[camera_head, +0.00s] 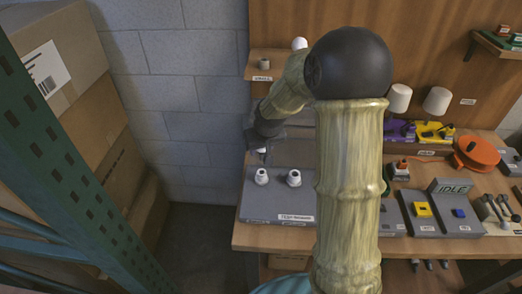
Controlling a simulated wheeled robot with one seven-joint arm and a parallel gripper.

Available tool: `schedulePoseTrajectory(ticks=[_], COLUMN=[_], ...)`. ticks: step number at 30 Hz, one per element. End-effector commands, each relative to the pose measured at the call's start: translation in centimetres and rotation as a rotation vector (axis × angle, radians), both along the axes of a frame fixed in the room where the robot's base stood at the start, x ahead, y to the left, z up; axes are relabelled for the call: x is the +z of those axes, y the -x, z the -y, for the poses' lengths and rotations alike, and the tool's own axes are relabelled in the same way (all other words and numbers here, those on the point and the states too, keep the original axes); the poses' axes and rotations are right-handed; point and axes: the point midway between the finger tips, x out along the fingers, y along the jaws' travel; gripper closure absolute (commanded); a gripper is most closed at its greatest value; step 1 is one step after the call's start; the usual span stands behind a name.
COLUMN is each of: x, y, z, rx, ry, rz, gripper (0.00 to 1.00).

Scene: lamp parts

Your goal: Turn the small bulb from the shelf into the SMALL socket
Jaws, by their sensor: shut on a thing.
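My gripper (262,153) is dark and points down above the left part of a grey board. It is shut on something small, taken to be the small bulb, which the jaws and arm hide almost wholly. Two white sockets stand upright on the board: a left one (262,177) just below my gripper and a right one (294,178). I cannot tell surely which is the small socket. A gap seems to show between my gripper and the left socket. On the wooden shelf (254,73) stand a grey cup-like holder (264,64) and a white round bulb (299,43).
The grey board (258,207) lies at the table's left end. My arm hides the table's middle. To the right are a grey box with an "IDLE" display (456,188), an orange round thing (478,152) and white cylinders (437,100). A green rack post (70,165) and cartons stand left.

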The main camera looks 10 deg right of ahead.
Motion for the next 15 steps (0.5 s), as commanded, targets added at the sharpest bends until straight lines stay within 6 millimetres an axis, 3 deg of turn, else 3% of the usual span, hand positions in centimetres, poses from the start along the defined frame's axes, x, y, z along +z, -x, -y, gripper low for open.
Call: schedulePoseTrajectory(ticks=[8,15], x=[-0.9,-2.8], y=[0.0,0.0], z=[0.0,0.0], rx=[0.0,-0.001], ry=[0.0,0.0], rz=[0.0,0.0], gripper=[0.81,0.81])
